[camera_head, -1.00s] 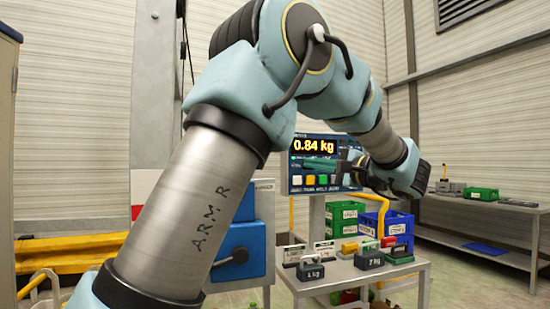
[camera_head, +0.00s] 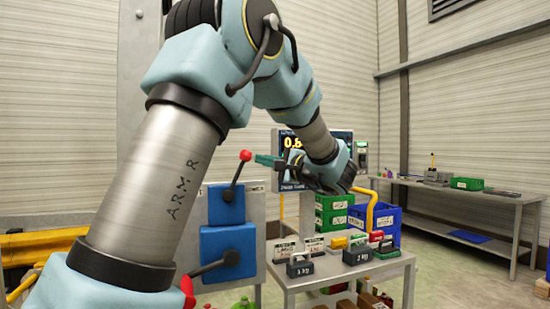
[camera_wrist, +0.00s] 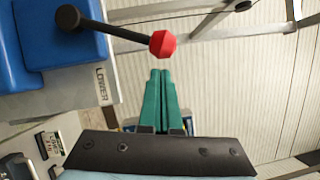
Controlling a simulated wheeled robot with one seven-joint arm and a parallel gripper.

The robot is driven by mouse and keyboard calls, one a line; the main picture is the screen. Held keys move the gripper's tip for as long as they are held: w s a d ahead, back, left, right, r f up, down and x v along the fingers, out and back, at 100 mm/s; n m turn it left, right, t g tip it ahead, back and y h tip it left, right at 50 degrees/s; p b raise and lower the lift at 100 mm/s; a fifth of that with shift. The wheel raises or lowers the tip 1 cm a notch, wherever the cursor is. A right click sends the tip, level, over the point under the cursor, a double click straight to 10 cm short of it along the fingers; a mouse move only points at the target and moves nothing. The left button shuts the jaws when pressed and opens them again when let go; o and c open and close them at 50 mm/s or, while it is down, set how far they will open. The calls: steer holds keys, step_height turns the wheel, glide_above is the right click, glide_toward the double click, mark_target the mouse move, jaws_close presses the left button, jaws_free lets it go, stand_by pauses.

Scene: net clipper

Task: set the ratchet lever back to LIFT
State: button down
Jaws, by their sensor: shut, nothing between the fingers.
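The ratchet lever has a red knob (camera_head: 246,155) on a black rod (camera_head: 236,175) and leaves the upper blue box (camera_head: 226,204), pointing up and slightly right in the head view. In the wrist view, the red knob (camera_wrist: 163,44) is just beyond the fingertips, with the black rod (camera_wrist: 115,31) running left to the blue box (camera_wrist: 55,30). A LOWER label (camera_wrist: 102,84) shows on the panel there; I see no LIFT label. My gripper (camera_head: 259,158) is shut and empty, its green fingers (camera_wrist: 161,72) pointing at the knob with a small apparent gap.
A lower blue box (camera_head: 228,250) carries another black lever with a red end (camera_head: 187,289). A table (camera_head: 350,272) with weights stands to the right, with green crates (camera_head: 334,202) behind it. A display (camera_head: 293,142) is behind my gripper.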

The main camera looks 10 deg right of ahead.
steer(key=shift+s+a, duration=0.1)
steer(key=shift+a, duration=0.15)
steer(key=shift+r+b, duration=0.1)
steer(key=shift+b, duration=0.2)
steer(key=shift+a+r+n+b, duration=0.25)
steer(key=shift+a+n+b, duration=0.1)
steer(key=shift+n+b, duration=0.2)
steer(key=shift+a+b, duration=0.15)
steer(key=shift+b, duration=0.25)
steer(key=s+a+r+n+g+h+b, duration=0.1)
steer(key=a+r+n+g+h+b, duration=0.1)
steer(key=a+n+b, duration=0.6)
steer(key=shift+s+a+r+g+h+b, duration=0.3)
steer(key=shift+a+h+b, duration=0.55)
steer(key=shift+b, duration=2.55)
steer(key=shift+w+a+r, duration=0.1)
steer(key=shift+a, duration=0.05)
